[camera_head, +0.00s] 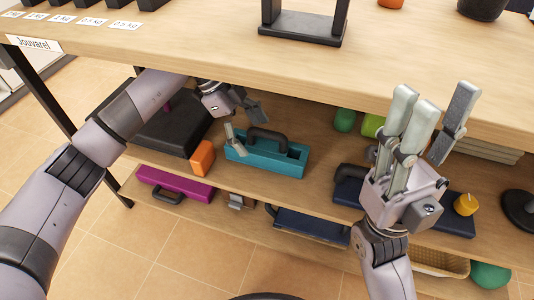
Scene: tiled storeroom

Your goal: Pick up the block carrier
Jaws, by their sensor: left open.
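A teal carrier (270,160) with a black arched handle (265,137) stands on the upper shelf under the tabletop; it looks like the block carrier. My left gripper (247,132) is open at the carrier's left end, with its fingers near the handle. I cannot tell whether they touch it. My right gripper (434,98) is open and empty, raised with its fingers pointing up in front of the table edge. It hides part of the shelf behind.
An orange block (203,158) stands just left of the carrier, beside a black case (165,130). A magenta carrier (175,184) and a dark blue one (310,226) lie on the lower shelf. The tabletop (200,40) overhangs the shelf. Green objects (345,120) stand behind to the right.

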